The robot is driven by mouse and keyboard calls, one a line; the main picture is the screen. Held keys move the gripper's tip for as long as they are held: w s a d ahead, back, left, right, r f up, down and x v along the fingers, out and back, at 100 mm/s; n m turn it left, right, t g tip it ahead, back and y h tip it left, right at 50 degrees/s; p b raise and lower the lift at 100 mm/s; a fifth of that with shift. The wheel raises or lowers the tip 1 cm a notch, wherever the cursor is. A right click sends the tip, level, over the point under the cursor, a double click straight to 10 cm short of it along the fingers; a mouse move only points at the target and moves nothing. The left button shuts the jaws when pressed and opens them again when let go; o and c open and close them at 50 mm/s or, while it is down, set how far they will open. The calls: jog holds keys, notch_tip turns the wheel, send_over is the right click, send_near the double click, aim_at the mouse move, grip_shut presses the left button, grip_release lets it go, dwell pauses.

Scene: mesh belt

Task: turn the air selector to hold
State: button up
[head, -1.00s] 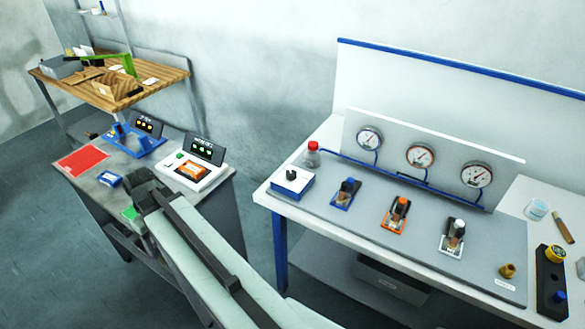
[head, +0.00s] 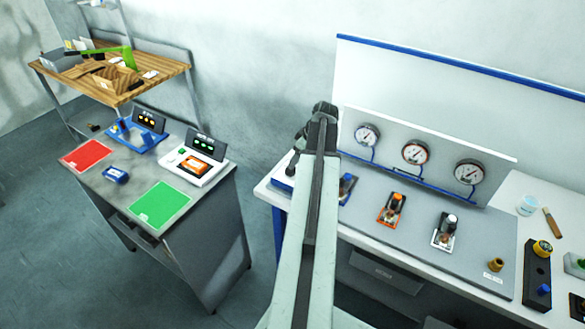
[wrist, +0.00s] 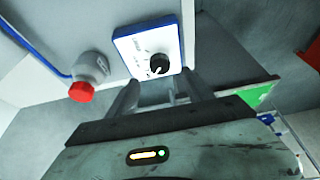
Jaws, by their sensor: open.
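The air selector is a white box on a blue base (wrist: 148,45) with a round black knob (wrist: 159,64) on its face. The knob carries a white pointer mark, and the small print beside it is too blurred to read. In the head view only a sliver of the box's blue and white left edge (head: 282,184) shows, because my arm hides the rest. My gripper (wrist: 164,92) is open and empty. In the wrist view its two fingers point toward the box, with the knob roughly between and beyond their tips, apparently not touched.
Three gauges (head: 415,153) sit on a back panel. Blue, orange (head: 391,211) and white valve units stand along the bench. A side table with a green mat (head: 160,205) is at left.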

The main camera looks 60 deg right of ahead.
jog(key=b+x, duration=0.5)
jog(key=x, duration=0.1)
jog(key=shift+f, duration=0.35)
jog(key=shift+w+f+b, duration=0.25)
jog(key=shift+f+b, duration=0.05)
jog(key=shift+b, duration=0.15)
jog(key=shift+r, duration=0.1)
jog(key=shift+r, duration=0.1)
grip_shut()
